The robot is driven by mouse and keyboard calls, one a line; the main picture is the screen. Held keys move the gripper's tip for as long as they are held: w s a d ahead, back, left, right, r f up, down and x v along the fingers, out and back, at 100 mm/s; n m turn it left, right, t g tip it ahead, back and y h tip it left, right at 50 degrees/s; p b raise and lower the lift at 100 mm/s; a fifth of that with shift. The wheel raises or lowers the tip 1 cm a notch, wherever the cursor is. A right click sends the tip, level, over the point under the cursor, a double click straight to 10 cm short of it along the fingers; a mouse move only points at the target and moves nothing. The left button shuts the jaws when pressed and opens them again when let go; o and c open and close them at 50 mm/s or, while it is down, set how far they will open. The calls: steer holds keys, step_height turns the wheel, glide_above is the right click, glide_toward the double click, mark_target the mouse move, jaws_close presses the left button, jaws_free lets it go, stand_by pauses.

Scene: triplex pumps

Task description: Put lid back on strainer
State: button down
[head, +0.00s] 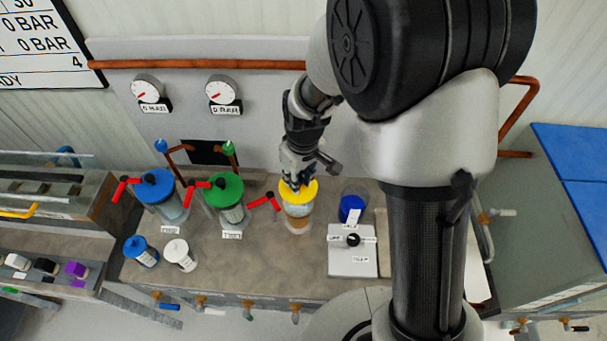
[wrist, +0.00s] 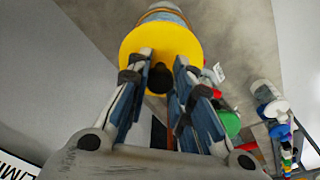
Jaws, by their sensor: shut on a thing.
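The yellow lid (head: 300,194) is a round disc, seen over the top of a clear strainer (head: 298,222) with brownish contents. My gripper (head: 296,183) is above the lid, fingers pointing down. In the wrist view the yellow lid (wrist: 133,45) is face-on, with its dark knob (wrist: 160,77) between the fingers of my gripper (wrist: 160,62), which is shut on it. Part of the strainer (wrist: 163,14) shows behind the lid. I cannot tell whether the lid touches the rim or sits slightly above it.
A green-lidded strainer (head: 224,189) and a blue-lidded one (head: 154,184) stand to the left, with red valve handles (head: 265,201) between. The bench front is partly clear.

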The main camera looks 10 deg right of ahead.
steer(key=shift+s+a+f+b, duration=0.15)
steer(key=shift+f+b, duration=0.25)
steer(key=shift+f, duration=0.25)
steer(key=shift+f+b, duration=1.85)
steer(key=shift+f, duration=0.6)
steer(key=shift+f, duration=0.15)
steer(key=c, duration=1.3)
jaws_free()
steer(key=shift+c, duration=0.2)
steer(key=shift+o, duration=0.6)
steer(key=o, duration=0.4)
steer(key=shift+c, duration=0.2)
